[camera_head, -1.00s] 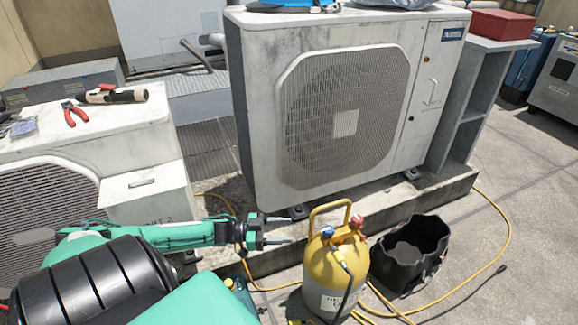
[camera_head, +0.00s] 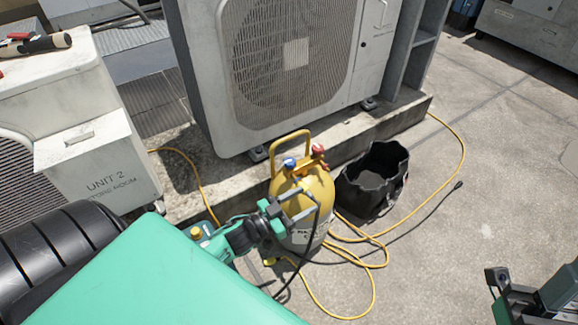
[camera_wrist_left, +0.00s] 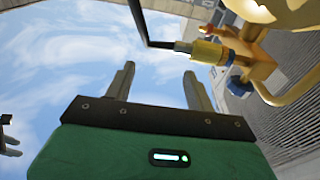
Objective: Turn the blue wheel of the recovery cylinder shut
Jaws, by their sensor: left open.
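The yellow recovery cylinder (camera_head: 318,184) stands upright on the roof floor, with a loop handle on top. Its blue wheel (camera_head: 290,163) is on the left of the top, and a red wheel (camera_head: 318,150) is on the right. In the left wrist view the blue wheel (camera_wrist_left: 238,87) lies to the right of my fingers, not between them. My left gripper (camera_head: 306,203) is open and empty, in front of the cylinder in the head view and below the blue wheel; it also shows in the wrist view (camera_wrist_left: 158,72). My right gripper (camera_head: 498,292) is partly visible at the lower right.
A black hose (camera_wrist_left: 137,22) joins a yellow fitting (camera_wrist_left: 207,52) by the blue wheel. A black bucket (camera_head: 372,182) stands right of the cylinder. A yellow hose (camera_head: 372,290) loops over the floor.

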